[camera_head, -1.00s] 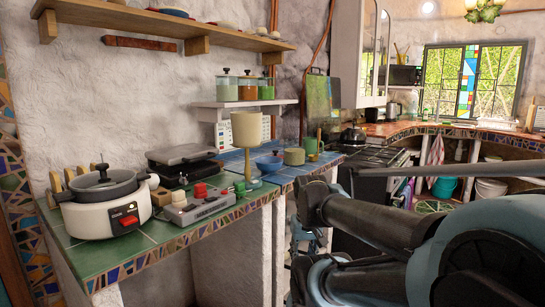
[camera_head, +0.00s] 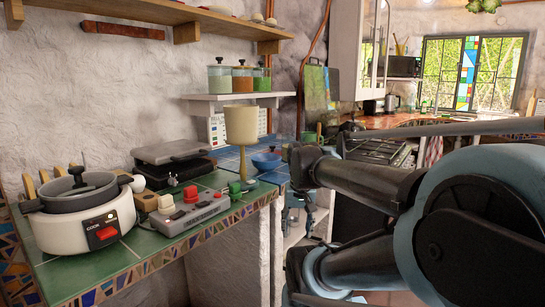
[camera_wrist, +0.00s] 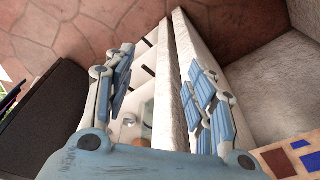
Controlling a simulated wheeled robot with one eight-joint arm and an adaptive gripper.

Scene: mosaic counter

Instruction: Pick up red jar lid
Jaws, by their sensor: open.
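A small red piece (camera_head: 191,194) sits on a grey device (camera_head: 192,213) on the green-tiled counter. I cannot tell if it is a jar lid or a knob of the device. My gripper (camera_wrist: 160,60) is open and empty in the wrist view, with its two blue-grey fingers spread wide. It points down beside the counter, over a narrow white-walled gap and the floor. The red piece does not show in the wrist view. In the head view, my arm fills the right side, to the right of the counter and apart from the device.
A white cooker (camera_head: 82,222) stands left of the device, and a black press grill (camera_head: 173,160) behind it. A tall cream goblet (camera_head: 241,126) and a blue bowl (camera_head: 266,161) stand to the right. A white shelf (camera_head: 237,97) holds several jars.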

